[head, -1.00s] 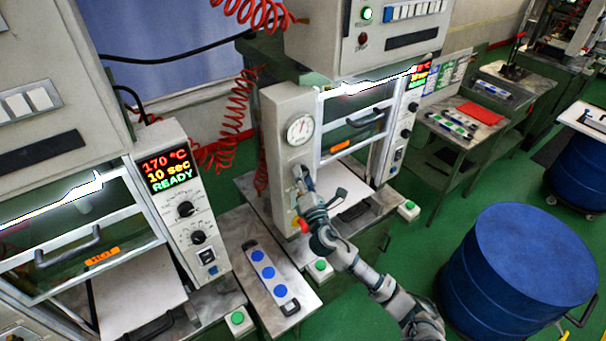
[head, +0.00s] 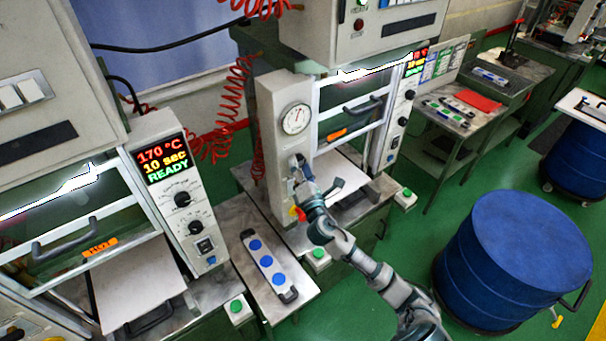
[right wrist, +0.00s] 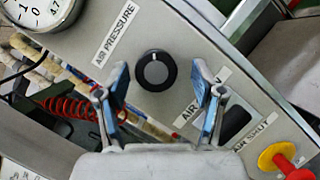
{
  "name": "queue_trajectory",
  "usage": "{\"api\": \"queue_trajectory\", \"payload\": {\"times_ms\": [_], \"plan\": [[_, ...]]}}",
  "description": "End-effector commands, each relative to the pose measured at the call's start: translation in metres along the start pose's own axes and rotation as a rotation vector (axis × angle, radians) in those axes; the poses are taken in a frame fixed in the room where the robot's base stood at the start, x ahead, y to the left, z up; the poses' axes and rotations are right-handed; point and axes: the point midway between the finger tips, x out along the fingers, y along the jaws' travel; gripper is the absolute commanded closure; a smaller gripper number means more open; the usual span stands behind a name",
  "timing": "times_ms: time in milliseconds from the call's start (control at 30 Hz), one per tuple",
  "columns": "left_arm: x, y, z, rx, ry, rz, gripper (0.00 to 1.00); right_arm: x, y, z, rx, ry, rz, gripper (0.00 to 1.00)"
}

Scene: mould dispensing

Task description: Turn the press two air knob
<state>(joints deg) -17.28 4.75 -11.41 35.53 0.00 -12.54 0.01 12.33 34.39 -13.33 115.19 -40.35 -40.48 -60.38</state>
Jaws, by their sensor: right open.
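The press two air knob (right wrist: 156,71) is a round black dial with a pale pointer mark, on a grey panel beside an "AIR PRESSURE" label (right wrist: 115,34). In the right wrist view it shows between and just beyond the fingertips of my right gripper (right wrist: 160,78). The two fingers are spread apart with a gap on each side of the knob, and I see no contact. In the head view my right gripper (head: 298,168) is at the panel below the round gauge (head: 296,118) and hides the knob. My left gripper is not in view.
A red and yellow knob (right wrist: 285,162) sits at the panel's lower right, near a dark switch (right wrist: 236,122). Red coiled hose (head: 238,95) hangs left of the panel. A tray with blue discs (head: 265,262) lies below left. A blue drum (head: 515,255) stands at right.

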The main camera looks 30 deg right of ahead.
Motion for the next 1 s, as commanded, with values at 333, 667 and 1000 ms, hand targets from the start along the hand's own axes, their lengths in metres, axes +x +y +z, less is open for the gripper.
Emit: {"api": "queue_trajectory", "payload": {"times_ms": [333, 667, 1000], "plan": [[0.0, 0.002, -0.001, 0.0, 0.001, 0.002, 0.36, -0.067, -0.003, -0.002, 0.001, 0.005, -0.004, 0.32], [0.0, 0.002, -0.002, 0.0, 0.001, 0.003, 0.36, -0.113, -0.004, -0.002, 0.001, 0.004, -0.005, 0.32], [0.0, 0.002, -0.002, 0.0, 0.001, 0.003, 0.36, -0.116, -0.003, -0.001, 0.001, 0.002, -0.002, 0.32]]}}
